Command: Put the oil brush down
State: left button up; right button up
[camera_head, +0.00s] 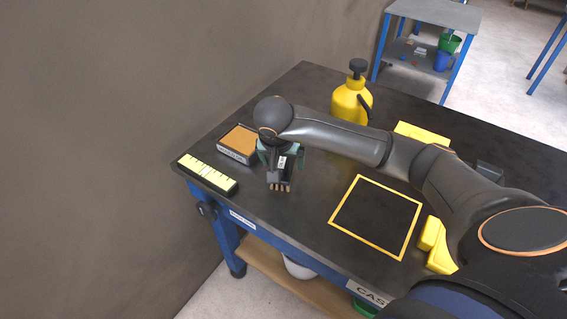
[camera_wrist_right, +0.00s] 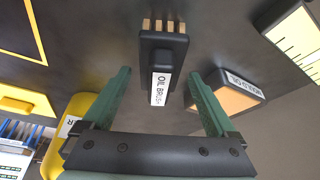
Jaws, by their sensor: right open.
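The oil brush (camera_head: 279,182) is black with a white label and short tan bristles. It appears to rest on the dark table near its left end, bristles towards the front edge. In the right wrist view the oil brush (camera_wrist_right: 163,55) shows its "OIL BRUSH" label, with the bristles at the top. My right gripper (camera_head: 281,160) is open above and around the brush's handle end. In the wrist view its green fingers (camera_wrist_right: 158,75) stand apart on either side of the handle, with visible gaps. My left gripper is not in view.
A labelled box with an orange-brown top (camera_head: 238,142) and a yellow scale block (camera_head: 208,176) lie close left of the brush. A yellow pump bottle (camera_head: 350,103) stands behind. A yellow-outlined square (camera_head: 377,215) on the table is empty. Yellow blocks (camera_head: 440,245) lie right of it.

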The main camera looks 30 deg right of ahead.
jog(key=v, duration=0.9)
jog(key=shift+r, duration=0.2)
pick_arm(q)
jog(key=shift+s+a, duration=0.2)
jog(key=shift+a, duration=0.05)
pick_arm(e)
jog(key=shift+s+a+r, duration=0.15)
jog(key=shift+r, duration=0.05)
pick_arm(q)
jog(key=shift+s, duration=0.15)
pick_arm(e)
jog(key=shift+s, duration=0.1)
